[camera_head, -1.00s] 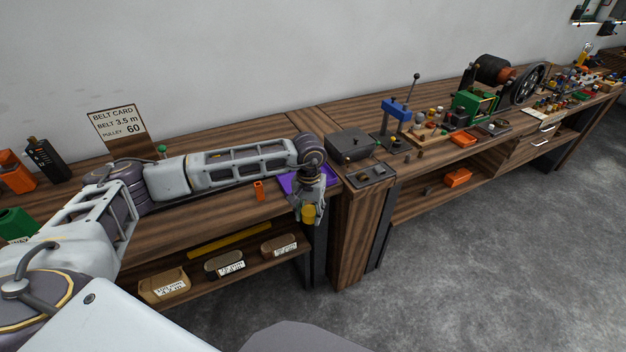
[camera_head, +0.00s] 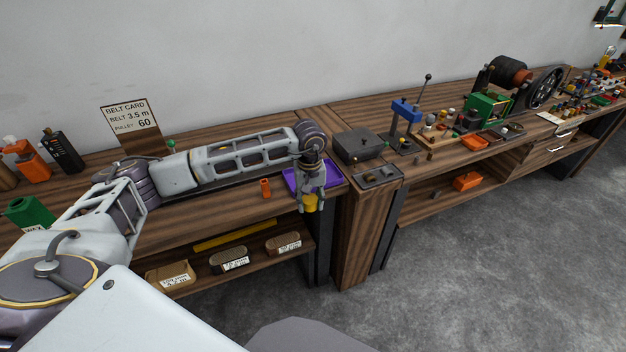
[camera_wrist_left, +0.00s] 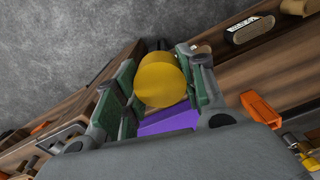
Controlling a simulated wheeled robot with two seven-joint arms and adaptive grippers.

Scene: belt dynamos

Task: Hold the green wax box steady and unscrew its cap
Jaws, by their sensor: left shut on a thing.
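The green wax box (camera_head: 30,213) stands at the left end of the bench in the head view, partly hidden behind my left arm. Its white label is partly cut off, and I cannot make out a cap on it. My left gripper (camera_head: 312,198) is far to the right of the box, at the bench's front edge by a purple tray (camera_head: 334,179). It is shut on a yellow round piece (camera_head: 310,204). In the left wrist view the piece (camera_wrist_left: 160,80) sits between the green-padded fingers. My right gripper is not in view.
A small orange part (camera_head: 265,188) stands left of the tray. Orange and black bottles and a belt card (camera_head: 131,117) are at the back left. A dark grey box (camera_head: 360,145) is right of the tray. Labelled blocks (camera_head: 229,259) lie on the lower shelf.

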